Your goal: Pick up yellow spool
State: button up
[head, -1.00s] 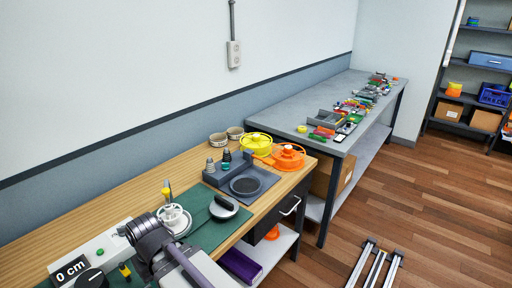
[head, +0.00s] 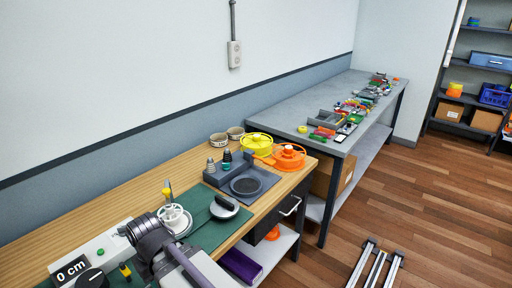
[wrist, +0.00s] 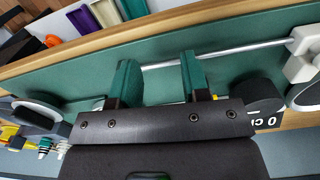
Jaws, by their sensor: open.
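The yellow spool (head: 257,143) lies near the far end of the wooden bench in the head view, beside an orange spool (head: 289,157). I cannot make out the yellow spool in the wrist view. My gripper (wrist: 160,80) is open, with its two green fingers apart over the green mat. A thin metal rod (wrist: 230,50) crosses behind the fingers. I cannot tell how far the rod is from them. In the head view my arm is at the near end of the bench, well away from the yellow spool, and hides the fingertips.
A grey fixture with a round dish (head: 246,186) stands just before the spools. A white reel (head: 173,216) and a round disc with a black handle (head: 225,206) stand nearer my arm. A white box reading "0 cm" (head: 92,256) is at the near left. A grey table (head: 290,112) holds small parts.

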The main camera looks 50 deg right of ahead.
jog(key=o, duration=0.6)
